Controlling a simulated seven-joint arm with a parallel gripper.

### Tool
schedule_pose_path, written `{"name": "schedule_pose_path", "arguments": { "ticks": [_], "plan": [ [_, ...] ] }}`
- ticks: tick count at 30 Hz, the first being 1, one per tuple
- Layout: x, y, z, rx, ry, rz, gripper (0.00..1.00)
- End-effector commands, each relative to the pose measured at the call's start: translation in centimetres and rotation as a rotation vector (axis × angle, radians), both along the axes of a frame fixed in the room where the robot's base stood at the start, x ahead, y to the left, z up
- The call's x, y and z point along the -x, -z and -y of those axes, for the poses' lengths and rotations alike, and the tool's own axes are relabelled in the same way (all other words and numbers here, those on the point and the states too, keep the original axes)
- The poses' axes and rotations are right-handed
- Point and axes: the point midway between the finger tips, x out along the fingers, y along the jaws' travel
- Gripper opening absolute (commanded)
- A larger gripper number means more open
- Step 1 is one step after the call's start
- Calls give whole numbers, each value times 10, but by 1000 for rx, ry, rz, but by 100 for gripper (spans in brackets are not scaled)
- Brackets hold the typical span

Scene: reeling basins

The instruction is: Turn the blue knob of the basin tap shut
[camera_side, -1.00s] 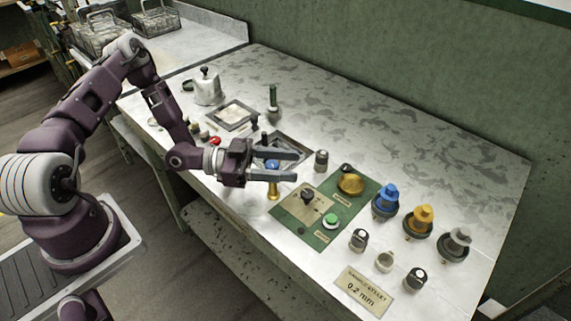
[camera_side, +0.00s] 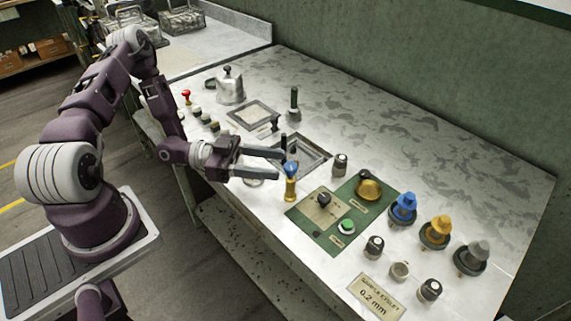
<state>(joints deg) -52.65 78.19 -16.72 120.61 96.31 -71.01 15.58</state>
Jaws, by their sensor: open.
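The basin tap (camera_side: 290,189) is a short brass post at the near edge of the sunken basin (camera_side: 318,152). Its small blue knob (camera_side: 291,168) sits on top. My gripper (camera_side: 284,164) is open, with its two grey fingers pointing right. The fingertips are close to the left side of the blue knob, one behind and one in front in the picture. Nothing is held between them. I cannot tell whether a fingertip touches the knob, and its turn position is too small to read.
A green panel (camera_side: 327,236) with a black knob, a green button and a brass dome lies to the right. Blue (camera_side: 403,208), yellow and grey knobs stand beyond it. A black-topped post (camera_side: 340,165) stands right of the basin. A metal kettle (camera_side: 230,88) is at the back left.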

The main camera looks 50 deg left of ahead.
Motion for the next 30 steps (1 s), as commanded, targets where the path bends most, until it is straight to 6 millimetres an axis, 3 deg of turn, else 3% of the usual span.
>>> {"name": "schedule_pose_path", "arguments": {
  "ticks": [6,16,24,30],
  "plan": [
    [-23,0,32,1,3,-1,48],
    [-29,0,39,-1,0,1,48],
    [-29,0,38,0,0,0,0],
    [-29,0,38,-1,7,1,0]
  ]
}}
